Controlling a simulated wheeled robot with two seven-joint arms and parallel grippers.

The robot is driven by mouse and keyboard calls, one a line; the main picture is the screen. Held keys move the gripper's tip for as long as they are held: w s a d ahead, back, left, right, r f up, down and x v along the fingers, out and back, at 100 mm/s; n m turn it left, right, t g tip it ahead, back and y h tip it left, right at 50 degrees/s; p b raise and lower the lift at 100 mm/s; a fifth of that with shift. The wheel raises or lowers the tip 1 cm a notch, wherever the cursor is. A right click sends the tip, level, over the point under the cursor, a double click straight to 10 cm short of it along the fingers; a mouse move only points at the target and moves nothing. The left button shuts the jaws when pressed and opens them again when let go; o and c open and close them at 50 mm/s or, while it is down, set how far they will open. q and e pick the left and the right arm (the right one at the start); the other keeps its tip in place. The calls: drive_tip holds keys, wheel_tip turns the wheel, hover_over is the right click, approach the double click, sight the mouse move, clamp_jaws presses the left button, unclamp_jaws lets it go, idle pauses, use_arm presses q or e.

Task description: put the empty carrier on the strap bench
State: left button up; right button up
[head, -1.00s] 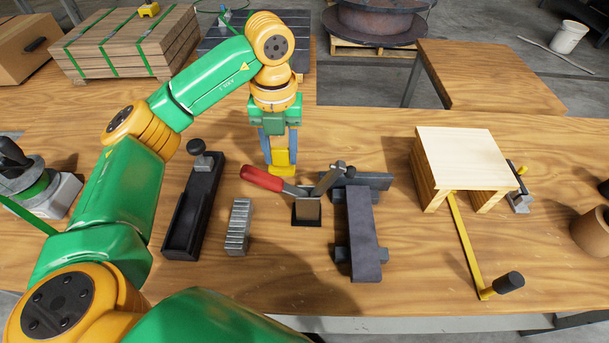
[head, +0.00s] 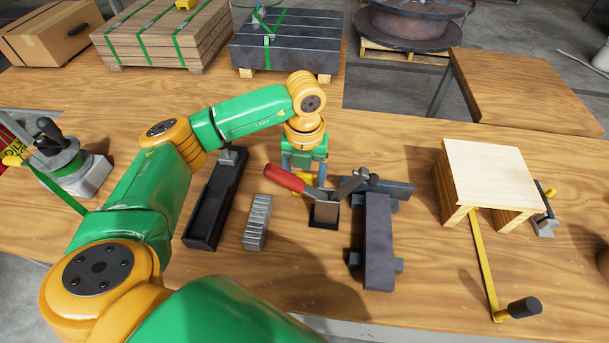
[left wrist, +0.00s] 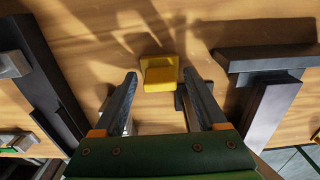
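No label shows which thing is the empty carrier or the strap bench. A long, dark open tray (head: 211,205) lies left of my left gripper, with nothing visible inside; it may be the carrier. A pale wooden stand (head: 490,172) stands on the table at right. A brown bench top (head: 522,88) lies behind it. My left gripper (head: 304,166) points down behind a red-handled clamp (head: 285,179). In the left wrist view its fingers (left wrist: 160,84) are apart, with a yellow block (left wrist: 159,76) beyond and between the tips, clear of both. My right gripper is out of view.
A ridged grey block (head: 257,222) and dark crossed bars (head: 378,240) flank the clamp. A yellow bar with a black grip (head: 522,308) reaches forward from the stand. A strapping tool (head: 65,165) stands at left. Table between bars and stand is clear.

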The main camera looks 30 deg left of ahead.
sight(305, 174)
use_arm(q)
drive_tip(key=shift+r, duration=0.25)
wheel_tip(305, 174, up, 7)
drive_tip(key=shift+w+r+b, duration=0.1)
drive_tip(key=shift+b, duration=0.5)
wheel_tip(305, 174, up, 5)
drive_tip(key=shift+f+p, duration=0.15)
drive_tip(key=shift+p, duration=0.45)
